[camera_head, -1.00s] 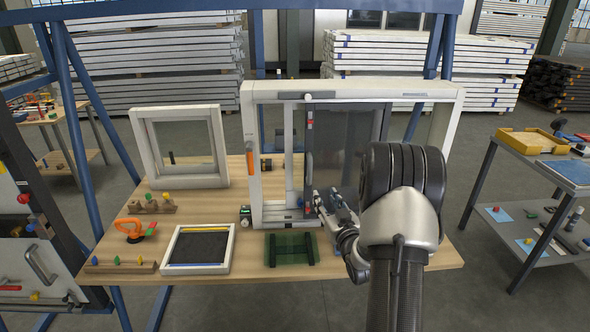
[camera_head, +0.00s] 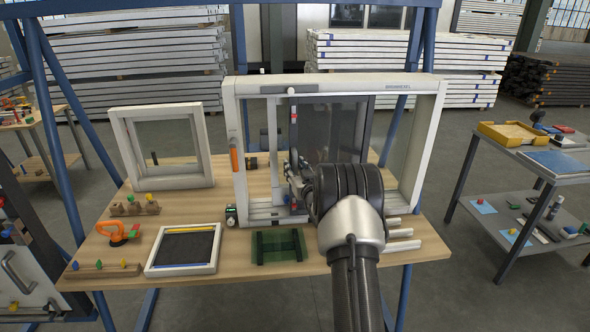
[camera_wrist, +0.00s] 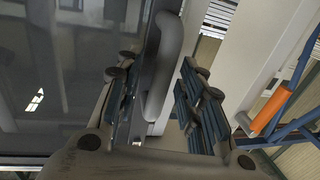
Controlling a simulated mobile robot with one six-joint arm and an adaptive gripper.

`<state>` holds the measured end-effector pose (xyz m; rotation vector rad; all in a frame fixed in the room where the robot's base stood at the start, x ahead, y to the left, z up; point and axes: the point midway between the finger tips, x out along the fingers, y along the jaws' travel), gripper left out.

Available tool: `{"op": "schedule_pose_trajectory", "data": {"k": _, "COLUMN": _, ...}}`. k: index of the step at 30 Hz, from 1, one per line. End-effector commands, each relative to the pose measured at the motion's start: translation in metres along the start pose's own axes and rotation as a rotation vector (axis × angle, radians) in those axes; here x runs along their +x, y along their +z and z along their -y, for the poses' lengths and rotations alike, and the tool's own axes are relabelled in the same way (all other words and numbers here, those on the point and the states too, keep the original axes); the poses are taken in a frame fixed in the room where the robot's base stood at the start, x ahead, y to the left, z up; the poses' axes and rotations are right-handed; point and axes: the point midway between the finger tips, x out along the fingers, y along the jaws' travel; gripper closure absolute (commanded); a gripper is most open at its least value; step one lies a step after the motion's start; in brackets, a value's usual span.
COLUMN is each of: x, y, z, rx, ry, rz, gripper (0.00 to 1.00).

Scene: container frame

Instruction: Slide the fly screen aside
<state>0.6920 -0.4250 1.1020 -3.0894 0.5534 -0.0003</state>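The dark, see-through fly screen panel (camera_head: 330,125) stands upright in the large white frame (camera_head: 236,130), in the middle of the opening. A narrow upright strip with a red mark runs along its left edge. My gripper (camera_head: 290,175) is at the lower part of that edge, and my arm hides the panel's lower right. In the wrist view, a grey upright bar handle (camera_wrist: 164,65) stands between the blue-padded fingers of my gripper (camera_wrist: 160,88). The fingers are open on both sides of the handle, with a visible gap at the left; contact on the right is unclear.
An orange handle (camera_head: 234,160) is on the frame's left post. A smaller white frame (camera_head: 125,150), a tray (camera_head: 150,262) and an orange clamp (camera_head: 118,234) are on the wooden table's left. Pale bars (camera_head: 402,246) lie at the right front.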

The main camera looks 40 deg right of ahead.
Motion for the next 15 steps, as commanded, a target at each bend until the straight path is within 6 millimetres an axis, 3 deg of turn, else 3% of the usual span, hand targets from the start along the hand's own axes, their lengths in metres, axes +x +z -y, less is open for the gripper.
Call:
{"op": "schedule_pose_trajectory", "data": {"k": 8, "x": 0.0018, "y": -0.0001, "z": 0.0003, "rx": 0.0, "ry": 0.0, "rz": 0.0, "gripper": 0.65}}
{"op": "schedule_pose_trajectory", "data": {"k": 15, "x": 0.0016, "y": -0.0002, "z": 0.0002, "rx": 0.0, "ry": 0.0, "rz": 0.0, "gripper": 0.79}}
